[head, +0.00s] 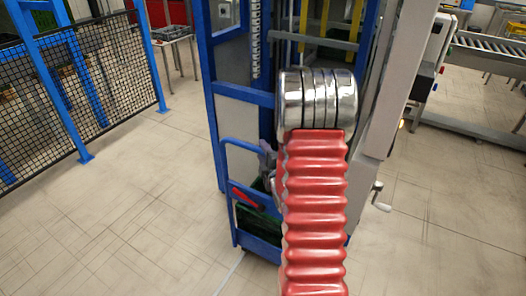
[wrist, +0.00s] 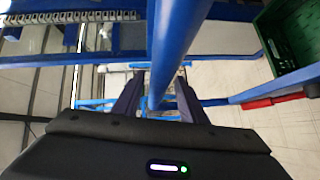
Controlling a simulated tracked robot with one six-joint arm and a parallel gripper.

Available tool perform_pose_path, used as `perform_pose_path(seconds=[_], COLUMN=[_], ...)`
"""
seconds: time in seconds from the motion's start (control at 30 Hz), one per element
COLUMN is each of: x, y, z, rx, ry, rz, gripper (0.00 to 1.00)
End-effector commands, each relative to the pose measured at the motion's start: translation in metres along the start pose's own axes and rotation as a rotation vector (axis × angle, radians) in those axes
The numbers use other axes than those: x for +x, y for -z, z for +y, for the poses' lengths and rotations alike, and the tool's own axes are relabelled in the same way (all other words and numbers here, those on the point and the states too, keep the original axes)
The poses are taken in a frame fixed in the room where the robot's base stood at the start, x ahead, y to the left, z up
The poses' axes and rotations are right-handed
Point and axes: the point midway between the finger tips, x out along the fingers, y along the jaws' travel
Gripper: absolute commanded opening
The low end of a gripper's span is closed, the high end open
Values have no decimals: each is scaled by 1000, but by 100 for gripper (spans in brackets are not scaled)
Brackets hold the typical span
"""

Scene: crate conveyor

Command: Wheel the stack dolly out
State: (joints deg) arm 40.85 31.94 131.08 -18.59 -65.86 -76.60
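The stack dolly (head: 234,212) stands at the foot of the blue frame in the head view, with a blue tube handle and a dark green crate (head: 258,222) on it. My gripper (head: 267,160) is at the handle's upper right, partly hidden by my red arm. In the wrist view, my gripper's two dark fingers (wrist: 160,88) are spread apart. A blue tube (wrist: 185,45) of the handle runs down between them, overlapping the right fingertip in the picture; I cannot tell whether they touch. The green crate (wrist: 292,40) shows at the upper right there. The dolly's wheels are hidden.
A red lever (head: 245,196) sits on the dolly's side. The blue upright frame (head: 214,110) stands close behind it. A black mesh fence (head: 90,80) stands at the left, and a roller conveyor (head: 485,45) at the far right. The tiled floor at front left is clear.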

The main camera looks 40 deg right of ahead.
Motion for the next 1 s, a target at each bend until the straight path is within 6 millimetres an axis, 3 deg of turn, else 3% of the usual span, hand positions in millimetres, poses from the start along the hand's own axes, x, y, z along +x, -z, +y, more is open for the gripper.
perform_pose_path(seconds=[0.23,0.77,1.0], x=[-2,-2,-3], y=[-8,-10,-10], z=[1,0,0], rx=[2,3,3], ry=[-2,-1,1], rz=[-13,-17,-17], gripper=[38,0,0])
